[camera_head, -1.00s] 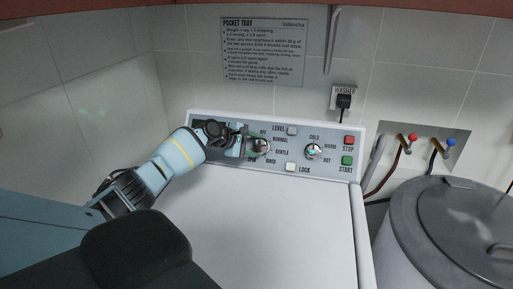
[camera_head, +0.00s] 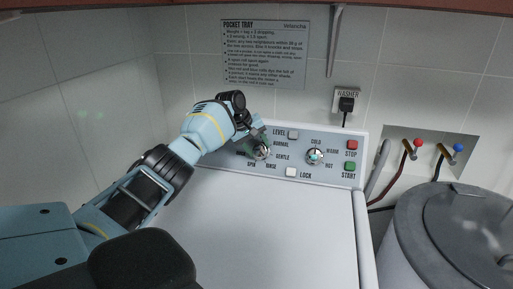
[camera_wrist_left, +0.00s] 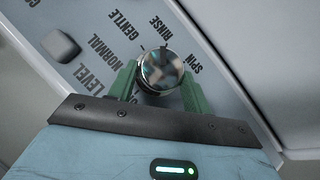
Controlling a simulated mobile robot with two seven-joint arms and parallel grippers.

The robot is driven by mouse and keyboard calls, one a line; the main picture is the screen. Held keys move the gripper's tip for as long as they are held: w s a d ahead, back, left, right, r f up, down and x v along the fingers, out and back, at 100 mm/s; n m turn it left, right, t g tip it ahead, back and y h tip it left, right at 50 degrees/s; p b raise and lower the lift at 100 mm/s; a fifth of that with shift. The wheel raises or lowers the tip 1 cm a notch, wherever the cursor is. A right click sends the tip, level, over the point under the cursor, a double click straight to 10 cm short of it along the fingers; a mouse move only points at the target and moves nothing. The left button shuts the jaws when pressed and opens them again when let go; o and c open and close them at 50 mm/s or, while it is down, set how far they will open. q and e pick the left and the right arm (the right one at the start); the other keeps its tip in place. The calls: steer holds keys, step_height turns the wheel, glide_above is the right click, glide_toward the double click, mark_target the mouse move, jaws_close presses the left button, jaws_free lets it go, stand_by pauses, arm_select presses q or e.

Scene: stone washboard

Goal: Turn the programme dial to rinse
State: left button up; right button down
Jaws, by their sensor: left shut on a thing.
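The programme dial (camera_head: 262,152) is a round silver knob on the left half of the washer's grey control panel (camera_head: 326,172). The labels NORMAL, GENTLE, RINSE and SPIN stand around it. My left gripper (camera_head: 258,146) is shut on the dial, reaching in from the left. In the left wrist view the dial (camera_wrist_left: 163,72) sits between the two green fingers of the left gripper (camera_wrist_left: 160,84), with RINSE and SPIN printed just beyond it. My right gripper is not in view.
A second dial (camera_head: 314,156) for temperature sits to the right. The LEVEL button (camera_head: 293,134), LOCK button (camera_head: 291,172), red STOP (camera_head: 352,145) and green START (camera_head: 349,167) are near it. A grey lidded tub (camera_head: 455,225) stands at right. The washer's white top (camera_head: 275,230) is clear.

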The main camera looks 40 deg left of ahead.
arm_select(q)
steer(key=shift+w+d+m+g+y, duration=0.15)
steer(key=shift+d+m+g+y, duration=0.15)
steer(key=shift+m+g+y, duration=0.65)
steer(key=shift+f+m+h, duration=0.1)
steer(key=shift+m+h, duration=0.15)
steer(key=shift+m, duration=0.1)
steer(key=o, duration=1)
steer(key=shift+c, duration=0.2)
